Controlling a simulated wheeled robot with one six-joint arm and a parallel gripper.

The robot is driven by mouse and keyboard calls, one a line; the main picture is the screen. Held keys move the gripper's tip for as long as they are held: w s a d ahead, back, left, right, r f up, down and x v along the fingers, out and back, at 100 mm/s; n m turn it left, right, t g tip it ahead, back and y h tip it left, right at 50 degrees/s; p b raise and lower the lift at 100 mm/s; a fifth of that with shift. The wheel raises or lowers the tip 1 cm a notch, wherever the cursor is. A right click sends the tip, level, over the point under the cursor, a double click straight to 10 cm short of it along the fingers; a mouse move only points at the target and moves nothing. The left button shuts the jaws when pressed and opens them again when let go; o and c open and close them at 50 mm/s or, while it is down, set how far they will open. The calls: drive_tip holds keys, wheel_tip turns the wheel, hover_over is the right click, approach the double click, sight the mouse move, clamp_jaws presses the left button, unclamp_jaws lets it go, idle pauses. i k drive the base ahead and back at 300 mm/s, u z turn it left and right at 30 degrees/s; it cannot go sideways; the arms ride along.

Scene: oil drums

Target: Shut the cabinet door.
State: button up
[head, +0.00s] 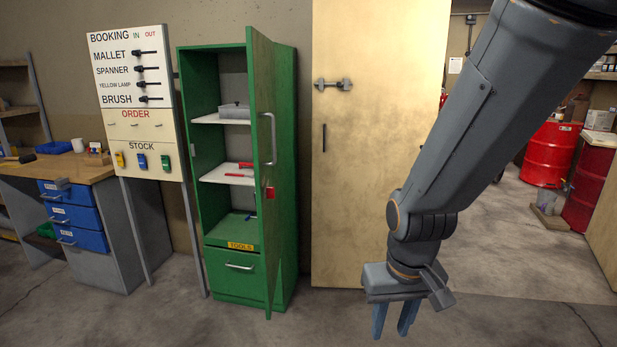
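The green cabinet (224,294) stands against the back wall, left of centre. Its green door (261,165) is open, hinged on the right, and sticks out toward me so that I see it nearly edge-on. A metal handle (272,139) shows on the door's right side, with a red tag below it. The shelves inside hold a grey box and red tools. My gripper (393,332) hangs pointing down at the lower right, apart from the door and in front of the pale wooden door. Its two blue fingers have a gap between them, and nothing shows in it.
A booking board (138,100) on posts stands left of the cabinet. A workbench (75,166) with blue drawers is at far left. A pale door (375,190) stands right of the cabinet. Red drums (549,160) are at right. The floor before the cabinet is clear.

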sight(260, 51)
drive_tip(key=z, duration=0.3)
drive_tip(key=i, duration=1.45)
drive_tip(key=u, duration=0.9)
drive_tip(key=i, duration=0.35)
drive_tip(key=u, duration=0.35)
drive_tip(key=k, duration=1.15)
drive_tip(key=z, duration=0.3)
drive_tip(key=i, duration=0.5)
drive_tip(key=u, duration=0.05)
